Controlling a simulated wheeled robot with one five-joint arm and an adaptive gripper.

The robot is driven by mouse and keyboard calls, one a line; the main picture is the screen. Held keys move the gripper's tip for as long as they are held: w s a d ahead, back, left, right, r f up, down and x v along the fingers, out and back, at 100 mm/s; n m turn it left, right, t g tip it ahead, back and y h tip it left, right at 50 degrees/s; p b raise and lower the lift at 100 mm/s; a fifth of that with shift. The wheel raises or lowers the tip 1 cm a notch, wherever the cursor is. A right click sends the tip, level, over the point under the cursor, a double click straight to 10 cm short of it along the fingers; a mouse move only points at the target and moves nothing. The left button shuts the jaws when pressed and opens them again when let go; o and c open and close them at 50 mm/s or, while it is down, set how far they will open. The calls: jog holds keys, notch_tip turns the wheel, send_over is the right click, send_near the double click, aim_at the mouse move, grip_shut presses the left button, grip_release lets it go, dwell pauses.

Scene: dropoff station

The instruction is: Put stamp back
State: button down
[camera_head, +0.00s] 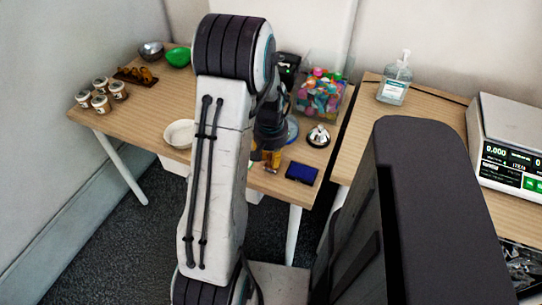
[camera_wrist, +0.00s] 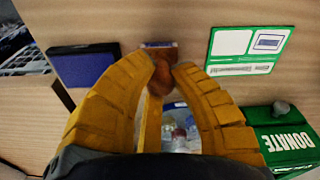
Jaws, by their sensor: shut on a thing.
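The stamp (camera_wrist: 161,75) has a rounded brown handle and shows between my fingertips in the wrist view. My gripper (camera_wrist: 160,68) has curved yellow segmented fingers, shut on the stamp's handle. Its base is partly hidden behind the handle. I cannot tell whether it touches the table. A dark blue ink pad (camera_wrist: 82,65) lies flat to the left of the stamp in the wrist view. In the head view the ink pad (camera_head: 302,172) is near the table's front right corner, and my gripper (camera_head: 271,160) points down just left of it.
A green-and-white card (camera_wrist: 248,50) and a green DONATE box (camera_wrist: 287,137) are on the right in the wrist view. In the head view, a silver bell (camera_head: 319,136), a clear box of colourful items (camera_head: 322,92) and a white bowl (camera_head: 180,134) stand nearby.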

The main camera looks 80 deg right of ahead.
aim_at(270, 159)
jog(key=c, duration=1.2)
grip_release()
jog(key=r, duration=0.8)
jog(key=a+r, duration=0.1)
jog(key=r, duration=0.3)
jog(key=shift+w+a+r, duration=0.1)
